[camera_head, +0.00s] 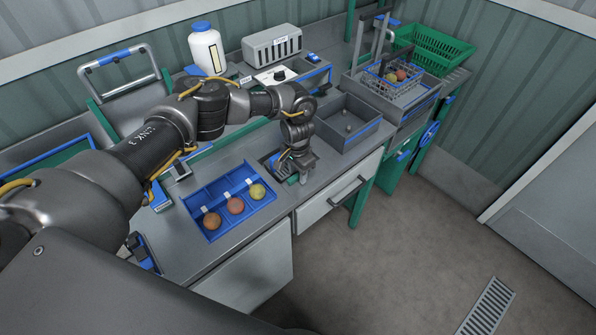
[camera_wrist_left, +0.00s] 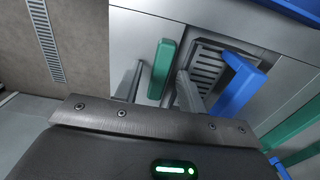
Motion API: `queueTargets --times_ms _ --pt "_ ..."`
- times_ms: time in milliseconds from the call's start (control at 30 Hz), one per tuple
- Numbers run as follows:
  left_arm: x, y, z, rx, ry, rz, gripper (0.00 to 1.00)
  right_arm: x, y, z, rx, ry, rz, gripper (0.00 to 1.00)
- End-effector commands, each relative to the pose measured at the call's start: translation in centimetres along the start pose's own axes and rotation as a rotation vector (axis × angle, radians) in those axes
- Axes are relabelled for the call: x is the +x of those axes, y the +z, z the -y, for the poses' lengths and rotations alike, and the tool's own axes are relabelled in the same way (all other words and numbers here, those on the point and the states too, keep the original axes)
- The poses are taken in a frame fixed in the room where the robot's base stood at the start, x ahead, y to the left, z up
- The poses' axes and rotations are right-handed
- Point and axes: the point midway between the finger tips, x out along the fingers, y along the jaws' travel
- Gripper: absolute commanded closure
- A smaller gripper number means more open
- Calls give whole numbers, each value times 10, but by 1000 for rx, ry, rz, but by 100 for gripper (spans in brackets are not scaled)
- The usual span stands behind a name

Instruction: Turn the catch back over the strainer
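The strainer (camera_wrist_left: 209,66) is a grey slotted plate set into the metal counter; in the wrist view it lies just right of my fingers. A green bar (camera_wrist_left: 161,68), which looks like the catch, stands beside it. A blue bar (camera_wrist_left: 239,86) stands at the strainer's other side. My left gripper (camera_head: 298,178) points down at the counter's front edge and hides most of the strainer in the head view. In the wrist view, its fingers (camera_wrist_left: 158,92) are apart, with the green bar between or just beyond them; contact cannot be told. My right gripper is not in view.
A grey bin (camera_head: 365,137) stands to the right, before a basket station (camera_head: 420,103). A white bottle (camera_head: 206,50) stands behind my arm. A drawer handle (camera_head: 348,190) juts out in front.

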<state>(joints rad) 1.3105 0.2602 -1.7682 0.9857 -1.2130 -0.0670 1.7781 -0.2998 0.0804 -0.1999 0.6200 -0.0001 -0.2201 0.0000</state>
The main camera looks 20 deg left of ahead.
Motion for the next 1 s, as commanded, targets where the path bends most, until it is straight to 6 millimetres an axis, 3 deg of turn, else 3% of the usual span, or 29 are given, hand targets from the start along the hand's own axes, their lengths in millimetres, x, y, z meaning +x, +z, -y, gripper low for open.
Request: queueTargets --times_ms 133,433,767,1000 --pt "0 0 0 0 0 0 61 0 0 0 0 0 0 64" --pt "0 0 0 1 1 0 100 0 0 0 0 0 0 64" --pt "0 0 -1 38 2 0 100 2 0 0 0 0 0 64" --pt "1 0 -1 179 2 0 100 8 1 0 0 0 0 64"
